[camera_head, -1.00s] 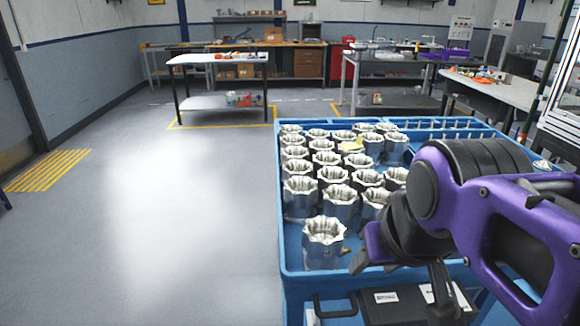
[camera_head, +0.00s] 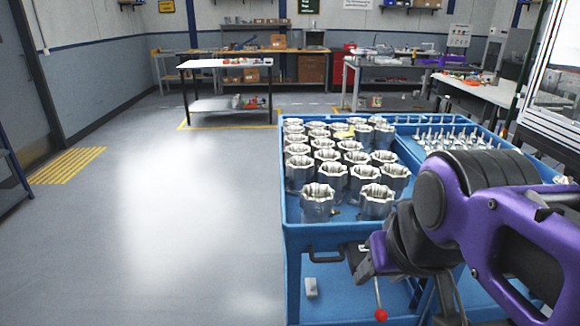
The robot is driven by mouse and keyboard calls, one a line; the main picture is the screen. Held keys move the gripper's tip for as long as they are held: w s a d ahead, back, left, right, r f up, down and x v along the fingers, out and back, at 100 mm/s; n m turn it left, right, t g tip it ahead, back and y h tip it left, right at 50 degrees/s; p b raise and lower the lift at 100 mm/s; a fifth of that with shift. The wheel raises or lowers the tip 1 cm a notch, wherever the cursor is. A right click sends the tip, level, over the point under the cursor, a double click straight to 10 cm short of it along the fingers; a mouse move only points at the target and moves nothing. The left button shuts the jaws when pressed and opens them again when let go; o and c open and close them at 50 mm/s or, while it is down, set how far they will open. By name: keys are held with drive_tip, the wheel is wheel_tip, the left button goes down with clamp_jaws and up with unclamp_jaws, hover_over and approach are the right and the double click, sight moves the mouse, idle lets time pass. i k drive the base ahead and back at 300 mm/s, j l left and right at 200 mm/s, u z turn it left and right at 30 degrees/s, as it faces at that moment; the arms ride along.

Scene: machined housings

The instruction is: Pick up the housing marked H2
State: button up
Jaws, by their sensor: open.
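Silver scalloped housings stand upright in rows in a blue tray on a cart (camera_head: 283,200). Two are at the front, a left housing (camera_head: 317,205) and a right housing (camera_head: 377,204). More stand behind, such as one housing (camera_head: 333,183). No H2 marking is legible on any of them, so I cannot tell which is H2. My purple and black arm hides the tray's front right part.
The tray's right compartment holds upright metal pins (camera_head: 450,138). A black handle (camera_head: 326,256) and a red ball knob (camera_head: 381,315) are below the tray edge. The floor (camera_head: 170,230) to the left is clear.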

sight(317, 201)
drive_tip(key=k+z, duration=0.15)
drive_tip(key=z, duration=0.25)
drive_tip(key=k+l+z, duration=0.1)
drive_tip(key=z, duration=0.7)
drive_tip(key=j+z, duration=0.15)
drive_tip(key=z, duration=0.5)
drive_tip(key=j, duration=2.5)
